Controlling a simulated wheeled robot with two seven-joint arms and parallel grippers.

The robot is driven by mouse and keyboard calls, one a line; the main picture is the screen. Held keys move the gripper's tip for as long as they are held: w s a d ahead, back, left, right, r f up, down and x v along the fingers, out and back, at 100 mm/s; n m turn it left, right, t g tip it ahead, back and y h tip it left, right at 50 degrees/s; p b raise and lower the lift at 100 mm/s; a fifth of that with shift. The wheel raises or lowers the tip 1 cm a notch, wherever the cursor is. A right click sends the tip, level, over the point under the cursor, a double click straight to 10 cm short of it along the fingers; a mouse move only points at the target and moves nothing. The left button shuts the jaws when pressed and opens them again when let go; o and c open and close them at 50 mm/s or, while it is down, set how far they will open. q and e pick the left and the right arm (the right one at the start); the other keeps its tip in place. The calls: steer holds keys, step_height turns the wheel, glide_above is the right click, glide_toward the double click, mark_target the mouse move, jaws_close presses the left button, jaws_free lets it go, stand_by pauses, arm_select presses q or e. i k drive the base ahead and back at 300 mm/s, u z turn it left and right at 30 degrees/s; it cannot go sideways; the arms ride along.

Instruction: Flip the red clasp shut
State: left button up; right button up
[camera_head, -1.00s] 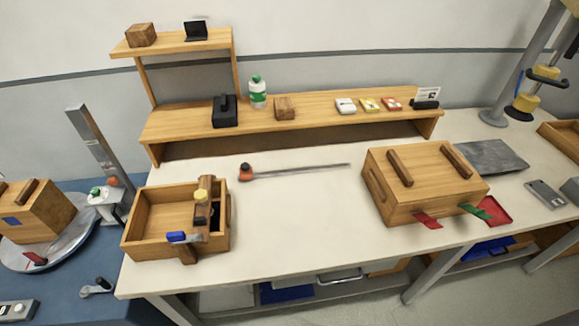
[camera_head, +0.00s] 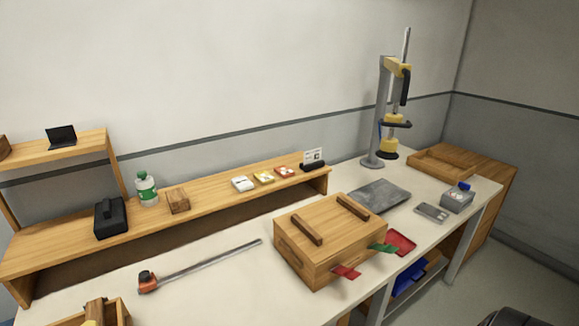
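The red clasp (camera_head: 346,272) is a small flap at the lower front edge of a closed wooden box (camera_head: 318,258) on the workbench. It sticks outward from the box, tilted down. A green clasp (camera_head: 382,248) sticks out likewise further right on the same side. The box lid carries two dark wooden bars (camera_head: 353,208). Neither of my grippers shows in the view.
A red tray (camera_head: 401,241) lies right of the box, and a grey plate (camera_head: 380,195) behind it. A long rod with an orange end (camera_head: 148,282) lies to the left. A press (camera_head: 390,110) stands at the back right. A shelf (camera_head: 225,200) runs along the wall.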

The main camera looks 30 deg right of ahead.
mark_target(350, 274)
steer(key=z, duration=1.3)
steer(key=k, duration=0.45)
steer(key=z, duration=0.25)
steer(key=i, duration=0.5)
